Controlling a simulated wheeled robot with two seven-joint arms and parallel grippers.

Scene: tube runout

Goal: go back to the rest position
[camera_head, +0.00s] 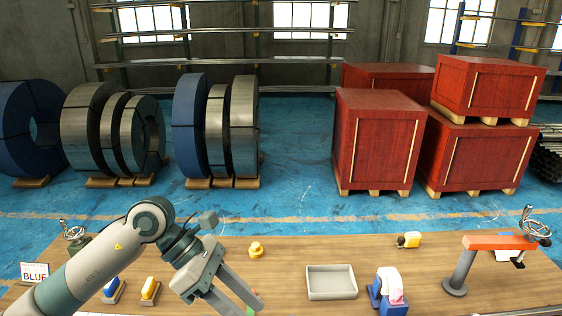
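My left arm comes in from the left, and its gripper (238,305) hangs low over the front of the wooden table (290,255). Its two fingers point down and to the right, with a gap between them. I see nothing held between them, though the fingertips are close to the bottom edge of the picture. A small green bit shows beside the right fingertip; I cannot tell what it is. My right gripper is not in view.

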